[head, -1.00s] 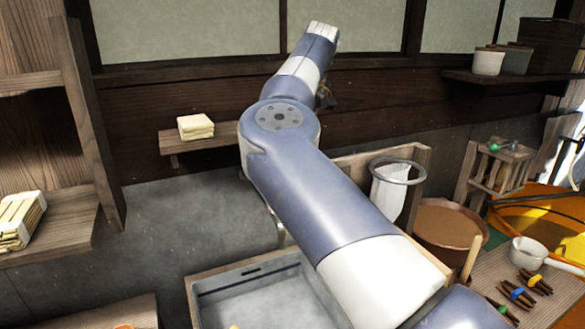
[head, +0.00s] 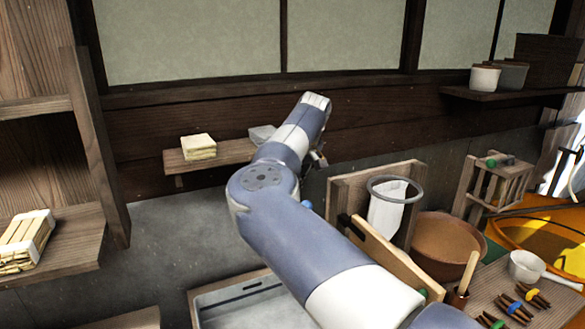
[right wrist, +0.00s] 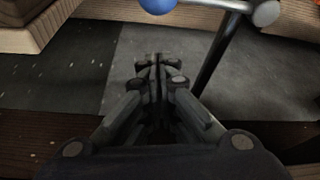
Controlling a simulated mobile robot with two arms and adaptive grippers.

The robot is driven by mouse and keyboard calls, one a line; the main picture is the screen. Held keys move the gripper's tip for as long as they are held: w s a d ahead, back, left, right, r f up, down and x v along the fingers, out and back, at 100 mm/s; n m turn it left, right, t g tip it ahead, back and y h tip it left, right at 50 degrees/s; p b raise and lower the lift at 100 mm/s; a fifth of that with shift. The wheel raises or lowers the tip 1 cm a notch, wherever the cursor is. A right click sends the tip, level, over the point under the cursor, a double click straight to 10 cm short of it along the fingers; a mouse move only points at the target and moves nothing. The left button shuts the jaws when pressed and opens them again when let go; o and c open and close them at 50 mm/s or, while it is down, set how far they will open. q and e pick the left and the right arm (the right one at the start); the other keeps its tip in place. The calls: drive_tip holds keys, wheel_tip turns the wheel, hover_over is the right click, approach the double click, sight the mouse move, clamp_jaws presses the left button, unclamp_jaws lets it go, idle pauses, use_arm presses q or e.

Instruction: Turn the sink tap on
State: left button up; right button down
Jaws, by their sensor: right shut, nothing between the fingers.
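The grey sink (head: 225,303) stands at the bottom of the head view, partly behind my right arm. A small blue knob (head: 306,204) shows beside the arm, with most of the tap hidden. In the right wrist view, the blue knob (right wrist: 158,5) and the metal tap pipe (right wrist: 225,4) are at the top edge, partly cut off. My right gripper (right wrist: 158,62) is shut and empty, with its fingertips below the knob in that picture and apart from it. In the head view, the right gripper is mostly hidden behind my arm. My left gripper is not in view.
A wall shelf (head: 236,152) holds a cream stack (head: 198,146). Right of the arm are a wooden board (head: 350,190), a ringed white net (head: 385,215) and a brown tub (head: 440,245). A wooden shelf unit (head: 112,180) stands left. Grey wall fills the space between.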

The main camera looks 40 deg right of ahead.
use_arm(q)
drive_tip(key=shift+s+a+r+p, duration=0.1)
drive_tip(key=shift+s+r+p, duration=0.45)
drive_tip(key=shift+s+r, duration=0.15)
use_arm(e)
drive_tip(key=s, duration=0.3)
drive_tip(key=shift+a+f, duration=0.2)
drive_tip(key=shift+a, duration=0.1)
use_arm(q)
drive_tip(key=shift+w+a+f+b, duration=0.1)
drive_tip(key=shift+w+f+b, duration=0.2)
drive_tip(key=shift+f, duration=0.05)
use_arm(e)
drive_tip(key=shift+s+m, duration=0.3)
drive_tip(key=shift+s, duration=0.05)
